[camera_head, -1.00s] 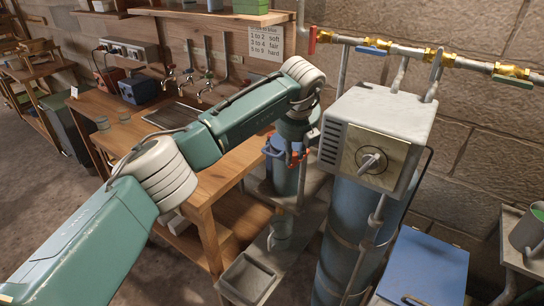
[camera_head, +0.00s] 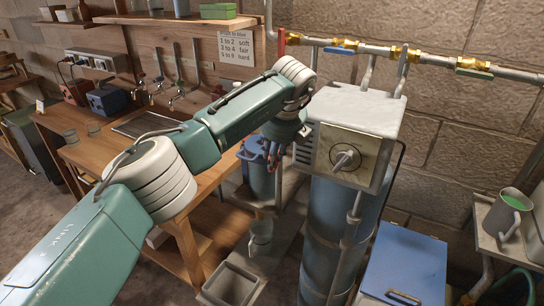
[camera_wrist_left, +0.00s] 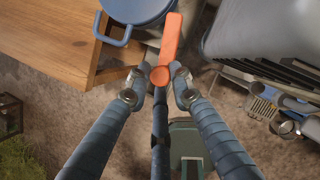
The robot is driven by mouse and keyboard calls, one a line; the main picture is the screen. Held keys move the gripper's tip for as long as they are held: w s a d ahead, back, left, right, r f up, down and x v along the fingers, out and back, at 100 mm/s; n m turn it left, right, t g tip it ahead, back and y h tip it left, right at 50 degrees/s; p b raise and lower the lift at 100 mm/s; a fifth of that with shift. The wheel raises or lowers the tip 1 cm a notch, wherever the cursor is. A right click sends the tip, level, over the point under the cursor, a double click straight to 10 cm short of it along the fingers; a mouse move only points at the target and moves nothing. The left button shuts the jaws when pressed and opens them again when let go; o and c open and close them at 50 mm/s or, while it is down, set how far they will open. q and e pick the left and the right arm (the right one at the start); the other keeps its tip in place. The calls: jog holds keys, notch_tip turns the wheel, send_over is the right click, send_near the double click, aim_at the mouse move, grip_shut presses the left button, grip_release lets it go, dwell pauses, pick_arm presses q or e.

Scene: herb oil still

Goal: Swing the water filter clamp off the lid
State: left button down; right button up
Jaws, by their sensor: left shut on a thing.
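The water filter (camera_head: 262,182) is a blue vessel standing beyond the wooden table's right end, with a blue handled lid (camera_head: 251,150). The lid also shows at the top of the left wrist view (camera_wrist_left: 137,9). The orange clamp (camera_wrist_left: 171,42) is a narrow bar with a round end, lying beside the lid's right edge; I cannot tell whether its far end still overlaps the rim. My left gripper (camera_wrist_left: 165,85) is shut on the clamp near its round end. In the head view the left gripper (camera_head: 274,150) is at the filter's right side, partly hiding the clamp.
A grey boxed unit (camera_head: 350,125) on a tall blue cylinder stands close on the gripper's right. The wooden table (camera_head: 110,155) is at left. A blue chest (camera_head: 405,265) is at front right. A brass-valved pipe (camera_head: 400,53) runs along the wall.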

pick_arm(q)
jog(key=c, duration=1.8)
grip_release()
jog(key=shift+w+d+r, duration=0.2)
jog(key=shift+r, duration=0.15)
jog(key=shift+o, duration=1.1)
jog(key=shift+d+f, duration=0.25)
jog(key=shift+r, duration=0.2)
jog(key=v, duration=1.1)
jog(key=shift+s+r, duration=0.25)
